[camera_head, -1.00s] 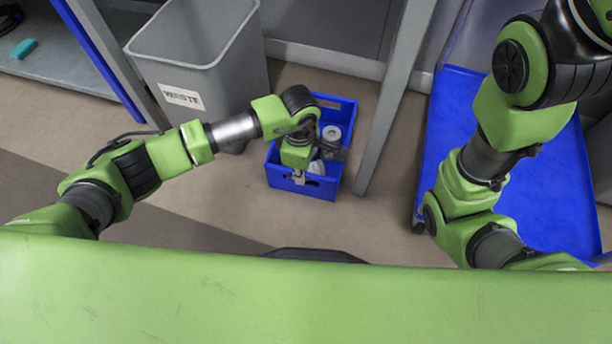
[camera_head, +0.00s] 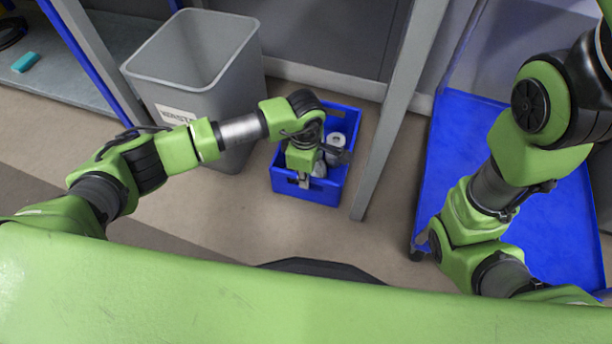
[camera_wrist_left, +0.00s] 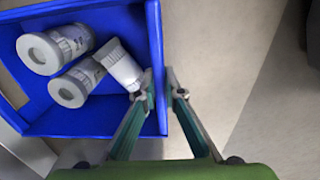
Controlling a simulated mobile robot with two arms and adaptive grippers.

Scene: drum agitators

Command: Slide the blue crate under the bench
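The blue crate (camera_head: 318,192) stands on the floor beside a grey bench leg (camera_head: 393,115). It holds a few white containers (camera_head: 336,140), which also show in the left wrist view (camera_wrist_left: 65,85). My left gripper (camera_head: 303,180) is at the crate's near wall. In the left wrist view its fingers (camera_wrist_left: 162,82) straddle the crate wall (camera_wrist_left: 157,50), one inside and one outside, closed on the rim. The bench top is out of view. My right arm shows at the right, but its gripper is out of view.
A grey waste bin (camera_head: 190,85) stands left of the crate. A blue platform cart (camera_head: 545,215) is at the right, beyond the bench leg. A grey shelf (camera_head: 60,75) is at the upper left. The floor in front of the crate is clear.

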